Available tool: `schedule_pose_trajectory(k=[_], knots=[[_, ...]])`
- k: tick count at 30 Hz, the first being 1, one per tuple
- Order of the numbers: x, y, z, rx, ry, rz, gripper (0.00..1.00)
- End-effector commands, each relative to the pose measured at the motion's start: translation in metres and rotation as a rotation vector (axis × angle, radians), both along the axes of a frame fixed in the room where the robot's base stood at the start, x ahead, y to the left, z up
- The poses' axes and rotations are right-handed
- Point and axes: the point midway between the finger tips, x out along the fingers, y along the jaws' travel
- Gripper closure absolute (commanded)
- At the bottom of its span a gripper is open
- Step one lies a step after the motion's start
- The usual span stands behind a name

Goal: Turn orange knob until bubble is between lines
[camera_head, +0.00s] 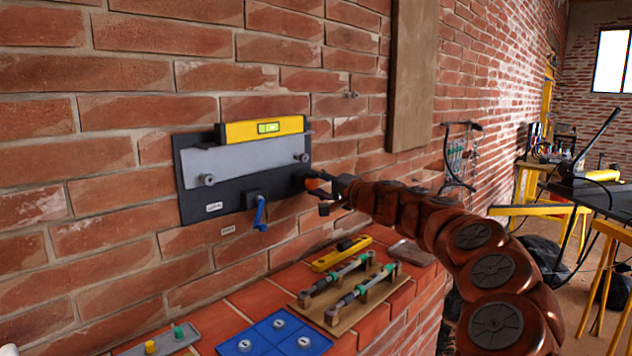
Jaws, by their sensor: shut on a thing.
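A yellow spirit level (240,131) rests on top of a grey metal plate (240,159) on a black wall panel (190,200). Its green vial (268,127) shows, but the bubble is too small to place against the lines. The orange knob (313,183) is at the panel's lower right and is mostly hidden by my gripper (318,187). My gripper is shut on the knob, with my arm reaching in from the right. A blue lever (260,213) hangs at the panel's lower middle, left of my gripper.
A brick ledge (262,297) below holds a wooden board with green-marked tools (350,288), a blue tray (272,334), a second yellow level (341,254) and a grey tray (165,341). A wooden plank (409,75) stands on the wall. Yellow trestles (606,262) stand at right.

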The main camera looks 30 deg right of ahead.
Motion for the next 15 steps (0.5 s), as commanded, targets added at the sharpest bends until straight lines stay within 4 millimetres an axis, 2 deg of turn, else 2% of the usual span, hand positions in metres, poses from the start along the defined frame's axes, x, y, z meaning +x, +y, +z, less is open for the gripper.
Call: schedule_pose_trajectory(k=[12, 13, 15], knots=[[0.0000, -0.0005, -0.0004, 0.006, 0.001, -0.001, 0.96], [0.0000, -0.0005, -0.0004, 0.006, 0.001, -0.001, 0.60], [0.0000, -0.0005, -0.0004, 0.006, 0.002, -0.001, 0.52]])
